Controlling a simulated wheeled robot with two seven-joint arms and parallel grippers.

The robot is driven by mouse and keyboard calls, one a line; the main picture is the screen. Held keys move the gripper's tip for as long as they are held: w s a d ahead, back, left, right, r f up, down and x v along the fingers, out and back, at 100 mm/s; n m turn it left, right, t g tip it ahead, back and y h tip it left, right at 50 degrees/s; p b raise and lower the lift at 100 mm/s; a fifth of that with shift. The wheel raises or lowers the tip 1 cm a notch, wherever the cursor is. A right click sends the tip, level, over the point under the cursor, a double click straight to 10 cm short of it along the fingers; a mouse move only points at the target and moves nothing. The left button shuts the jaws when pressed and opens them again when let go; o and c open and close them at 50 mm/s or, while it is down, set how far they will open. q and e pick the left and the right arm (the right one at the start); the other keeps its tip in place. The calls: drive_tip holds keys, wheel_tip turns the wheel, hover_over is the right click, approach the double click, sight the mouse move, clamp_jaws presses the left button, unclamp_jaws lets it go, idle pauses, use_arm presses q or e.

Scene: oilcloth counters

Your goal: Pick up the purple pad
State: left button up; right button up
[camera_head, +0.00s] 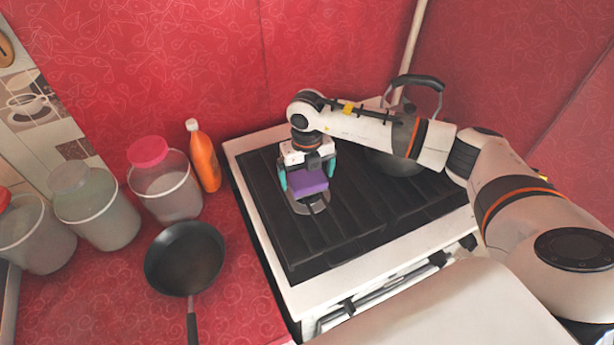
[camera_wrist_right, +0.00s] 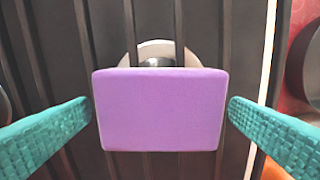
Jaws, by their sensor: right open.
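The purple pad (camera_head: 308,183) is a small block at the left part of the stove's black grate. In the right wrist view the purple pad (camera_wrist_right: 161,110) fills the middle, seen from above. My right gripper (camera_head: 307,184) is over the pad with its teal fingers spread. In the wrist view the fingers of the right gripper (camera_wrist_right: 159,128) stand on either side of the pad with a gap on each side. A grey metal piece (camera_head: 313,204) shows beneath the pad, mostly hidden by it. My left gripper is not in view.
The white stove (camera_head: 250,208) has a kettle (camera_head: 400,163) at its back right, partly behind my right arm. A frying pan (camera_head: 184,258), an orange bottle (camera_head: 203,157) and several jars, one with a pink lid (camera_head: 147,151), stand on the red counter to the left.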

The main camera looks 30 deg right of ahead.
drive_tip(key=shift+f, duration=0.8)
drive_tip(key=c, duration=0.9)
drive_tip(key=shift+r, duration=0.1)
